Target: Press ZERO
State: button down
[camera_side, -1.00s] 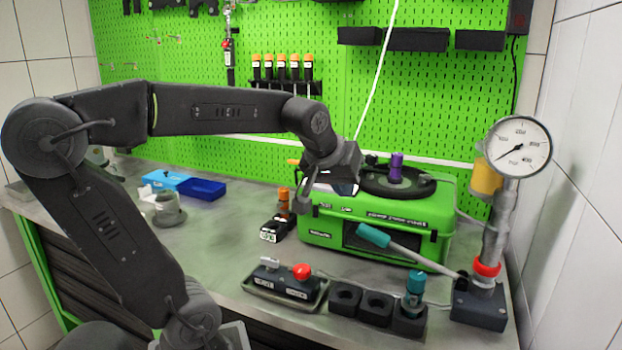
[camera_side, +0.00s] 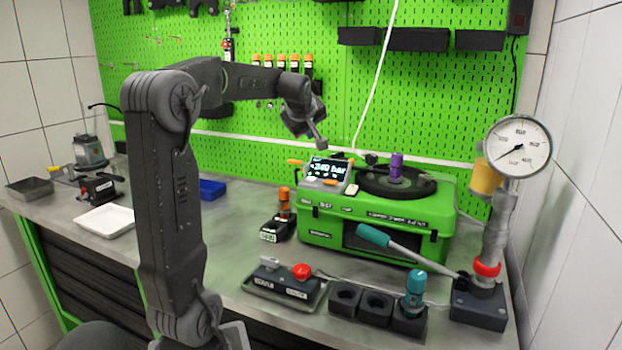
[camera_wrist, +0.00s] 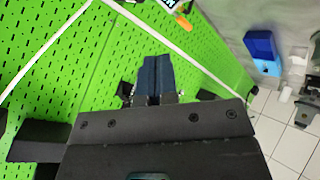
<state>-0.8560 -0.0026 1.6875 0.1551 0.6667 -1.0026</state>
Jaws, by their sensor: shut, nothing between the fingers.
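The grey display unit (camera_side: 328,172) sits tilted on top of the green case (camera_side: 375,225). Its lit screen shows a number ending in "bar", and small buttons lie below the screen; their labels are too small to read. My gripper (camera_side: 321,144) is shut and empty, in the air just above and behind the display's top edge, apart from it. In the wrist view my shut blue-grey fingers (camera_wrist: 152,75) point toward the green pegboard. A corner of the display unit (camera_wrist: 168,3) shows at the top edge there.
A lever with a teal handle (camera_side: 373,236) crosses in front of the case. A box with a red button (camera_side: 301,271) stands at the front edge. The gauge (camera_side: 518,146) stands at right. The pegboard (camera_side: 430,100) is close behind. A blue bin (camera_wrist: 260,45) lies at upper right.

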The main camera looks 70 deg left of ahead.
aim_at(309, 178)
jog(key=shift+f, duration=4.4)
jog(key=shift+f, duration=0.1)
jog(key=shift+f, duration=0.35)
jog(key=shift+f, duration=0.45)
jog(key=shift+r, duration=0.95)
jog(key=shift+r, duration=2.5)
